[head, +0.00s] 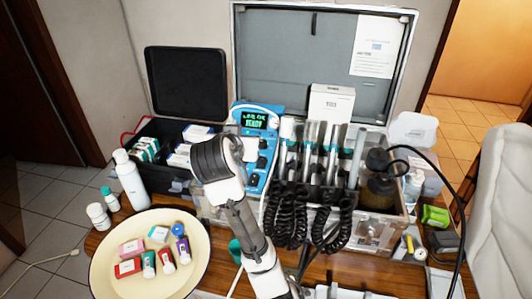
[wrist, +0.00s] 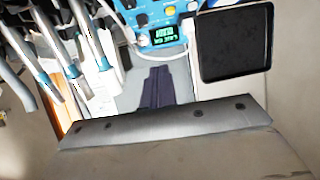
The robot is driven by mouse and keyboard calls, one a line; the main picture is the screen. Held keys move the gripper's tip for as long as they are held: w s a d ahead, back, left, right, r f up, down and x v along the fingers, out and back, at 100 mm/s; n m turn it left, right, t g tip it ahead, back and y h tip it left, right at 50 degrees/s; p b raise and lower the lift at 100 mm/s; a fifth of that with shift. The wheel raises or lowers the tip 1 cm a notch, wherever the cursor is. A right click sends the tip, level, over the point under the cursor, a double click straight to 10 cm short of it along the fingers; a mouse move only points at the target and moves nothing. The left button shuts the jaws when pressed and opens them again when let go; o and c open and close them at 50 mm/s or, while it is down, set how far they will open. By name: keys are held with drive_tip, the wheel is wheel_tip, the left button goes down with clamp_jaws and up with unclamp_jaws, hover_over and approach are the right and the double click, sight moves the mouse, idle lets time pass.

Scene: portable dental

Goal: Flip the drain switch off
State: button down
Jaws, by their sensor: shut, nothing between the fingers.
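The blue control unit (head: 252,112) stands upright in the open case, left of the hoses, with a lit green display reading READY and dark knobs on its front. In the wrist view the unit (wrist: 155,14) is upside down at the top, with its display (wrist: 163,36), a yellow knob and other controls. I cannot pick out which control is the drain switch. My gripper (wrist: 158,72) shows in the wrist view as dark fingers closed together, empty, pointing toward the unit. Contact with the unit cannot be made out. In the head view my own wrist hides the fingers and part of the unit.
Handpieces with coiled black hoses (head: 313,205) stand right of the unit. A black case (head: 186,82) with boxes is at left. A cream basin (head: 108,275) holds several small items, with white bottles (head: 130,180) beside it. A glass jar (head: 380,190) is at right.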

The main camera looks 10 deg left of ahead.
drive_tip(key=d+f, duration=0.1)
drive_tip(key=d+f+m+g+h, duration=0.1)
drive_tip(key=d, duration=0.1)
drive_tip(key=shift+w+d+h, duration=0.1)
drive_tip(key=shift+w+h, duration=0.1)
drive_tip(key=shift+h, duration=0.1)
hover_over(262, 165)
drive_tip(key=f, duration=0.5)
drive_tip(key=shift+s+f, duration=0.3)
drive_tip(key=shift+f, duration=0.1)
wheel_tip(262, 165, down, 3)
drive_tip(key=shift+w+r, duration=0.15)
drive_tip(key=shift+r, duration=0.05)
drive_tip(key=shift+w+f, duration=0.1)
drive_tip(key=shift+f, duration=0.6)
